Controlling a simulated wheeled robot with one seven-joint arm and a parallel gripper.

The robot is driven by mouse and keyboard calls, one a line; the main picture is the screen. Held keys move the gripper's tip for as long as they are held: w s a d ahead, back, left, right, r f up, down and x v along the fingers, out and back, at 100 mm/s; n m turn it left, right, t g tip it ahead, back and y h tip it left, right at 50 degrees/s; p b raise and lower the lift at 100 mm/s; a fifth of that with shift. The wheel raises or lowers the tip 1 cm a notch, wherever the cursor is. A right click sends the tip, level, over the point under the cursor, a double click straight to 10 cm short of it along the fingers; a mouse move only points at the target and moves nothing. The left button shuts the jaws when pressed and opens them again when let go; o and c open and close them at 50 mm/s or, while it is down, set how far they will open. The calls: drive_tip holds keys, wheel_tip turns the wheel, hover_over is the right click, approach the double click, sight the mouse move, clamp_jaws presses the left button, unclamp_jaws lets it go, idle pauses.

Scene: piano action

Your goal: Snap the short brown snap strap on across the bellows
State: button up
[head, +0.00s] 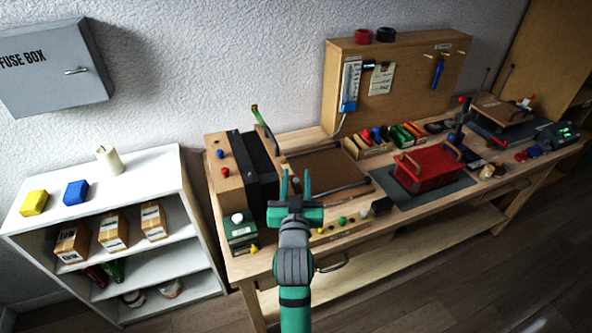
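The dark folded block that looks like the bellows (252,160) stands at the left end of the workbench, against a wooden block with a red and a blue knob. My gripper (296,182) points away from me, to the right of the bellows and apart from it in the picture. Its two green fingers are spread with nothing visible between them. I cannot pick out the short brown snap strap; it is too small to tell or hidden. My arm covers part of the bench's front edge.
A brown board (325,172) with dark bars lies beyond my gripper. A green box (240,232) stands at the front left corner, and a wooden rail (340,230) with coloured knobs lies at the front. A red case (425,172) sits right. A white shelf (150,170) stands left.

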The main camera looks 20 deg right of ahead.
sight(290, 174)
drive_tip(key=x, duration=0.3)
drive_tip(key=shift+a, duration=0.15)
drive_tip(key=shift+w+d, duration=0.2)
drive_tip(key=shift+d, duration=0.05)
clamp_jaws()
